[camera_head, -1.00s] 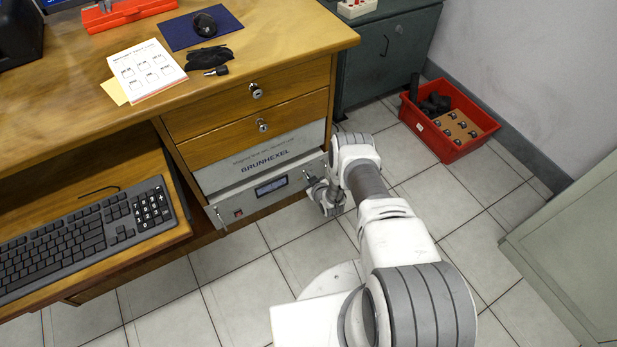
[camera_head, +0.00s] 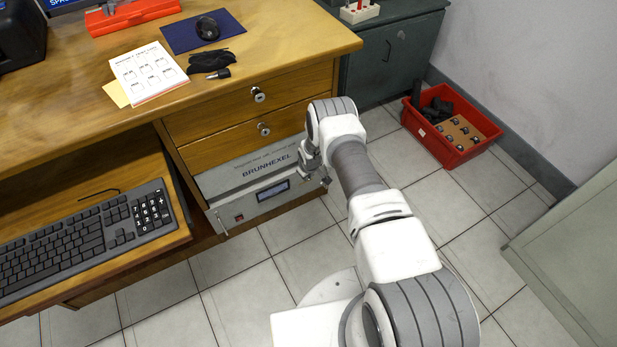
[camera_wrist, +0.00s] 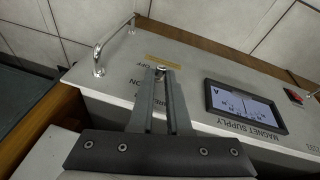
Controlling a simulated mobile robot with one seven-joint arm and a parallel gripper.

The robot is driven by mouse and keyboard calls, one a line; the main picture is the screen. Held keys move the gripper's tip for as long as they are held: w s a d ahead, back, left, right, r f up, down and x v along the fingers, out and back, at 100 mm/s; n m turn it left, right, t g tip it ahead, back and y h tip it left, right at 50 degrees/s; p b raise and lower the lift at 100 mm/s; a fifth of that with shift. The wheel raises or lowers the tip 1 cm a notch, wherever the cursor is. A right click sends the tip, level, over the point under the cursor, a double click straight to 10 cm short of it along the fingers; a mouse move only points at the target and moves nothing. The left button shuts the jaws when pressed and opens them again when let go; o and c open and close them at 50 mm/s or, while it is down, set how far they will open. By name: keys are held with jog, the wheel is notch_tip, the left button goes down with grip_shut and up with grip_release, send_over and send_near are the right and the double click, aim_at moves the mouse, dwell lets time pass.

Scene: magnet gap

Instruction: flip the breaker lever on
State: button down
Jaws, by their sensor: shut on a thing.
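The magnet supply unit (camera_head: 235,213) is a grey box with a small display (camera_head: 272,190), set under the desk drawers. Its front panel (camera_wrist: 120,95) fills much of the wrist view, with the display (camera_wrist: 243,105) to the right. The breaker lever (camera_wrist: 160,70) shows as a small metal tip at the ends of my gripper's fingers (camera_wrist: 163,88), beside a tan label strip (camera_wrist: 163,61). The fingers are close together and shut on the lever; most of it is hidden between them. In the head view my gripper (camera_head: 312,165) is at the right end of the unit, partly hidden by my wrist.
A metal bar handle (camera_wrist: 98,60) stands out from the panel left of my fingers. Drawers with round locks (camera_head: 264,129) are above the unit. A keyboard (camera_head: 85,235) lies left. A red bin (camera_head: 455,150) stands on the floor at right. The tiled floor before the unit is clear.

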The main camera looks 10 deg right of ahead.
jog(key=shift+w+r+g, duration=0.1)
jog(key=shift+w+g, duration=0.05)
jog(key=shift+g, duration=0.35)
dwell(0.3)
jog(key=c, duration=0.9)
grip_release()
jog(key=p+v, duration=0.7)
jog(key=v, duration=1)
jog(key=shift+a+r, duration=0.2)
jog(key=shift+a, duration=0.05)
